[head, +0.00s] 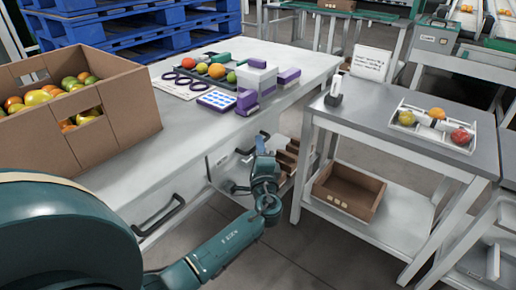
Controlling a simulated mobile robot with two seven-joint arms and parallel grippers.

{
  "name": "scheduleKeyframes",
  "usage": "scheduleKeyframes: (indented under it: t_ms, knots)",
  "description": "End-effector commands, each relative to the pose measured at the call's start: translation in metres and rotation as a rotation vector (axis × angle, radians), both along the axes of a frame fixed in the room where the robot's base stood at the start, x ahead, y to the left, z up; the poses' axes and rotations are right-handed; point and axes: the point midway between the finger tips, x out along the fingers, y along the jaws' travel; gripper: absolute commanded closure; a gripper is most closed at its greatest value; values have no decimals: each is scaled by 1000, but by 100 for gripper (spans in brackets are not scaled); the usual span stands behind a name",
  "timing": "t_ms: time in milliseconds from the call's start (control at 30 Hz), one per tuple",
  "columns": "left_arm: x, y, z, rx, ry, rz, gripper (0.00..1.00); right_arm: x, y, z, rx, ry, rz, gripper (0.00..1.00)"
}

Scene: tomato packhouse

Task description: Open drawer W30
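The white bench (160,135) has drawer fronts along its side facing me. One front with a dark bar handle (160,216) shows at the lower left and looks closed. Farther along, a pale drawer or tray-like part (222,168) stands out from the bench, partly hidden by my arm. I cannot read any drawer label, so I cannot tell which one is W30. My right gripper is not in view.
A cardboard box of tomatoes (130,110) stands on the bench at left. Purple blocks (288,76) and a tray of fruit (208,70) lie farther back. A grey-topped table (400,105) stands right, with an open brown box (347,192) on its shelf. Floor shows between.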

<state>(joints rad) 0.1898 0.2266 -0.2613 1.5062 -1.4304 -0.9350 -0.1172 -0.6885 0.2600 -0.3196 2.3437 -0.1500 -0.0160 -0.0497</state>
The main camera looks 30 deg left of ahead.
Motion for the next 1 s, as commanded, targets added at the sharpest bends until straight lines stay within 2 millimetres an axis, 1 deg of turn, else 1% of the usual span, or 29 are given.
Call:
scheduleKeyframes:
  t_ms: [67, 467, 1000]
  knots:
    - [0, 0, 0, 0, 0, 0, 67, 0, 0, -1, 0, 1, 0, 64]
    - [0, 0, 0, 0, 0, 0, 99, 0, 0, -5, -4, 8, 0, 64]
    - [0, 0, 0, -1, 1, 0, 100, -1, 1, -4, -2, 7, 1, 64]
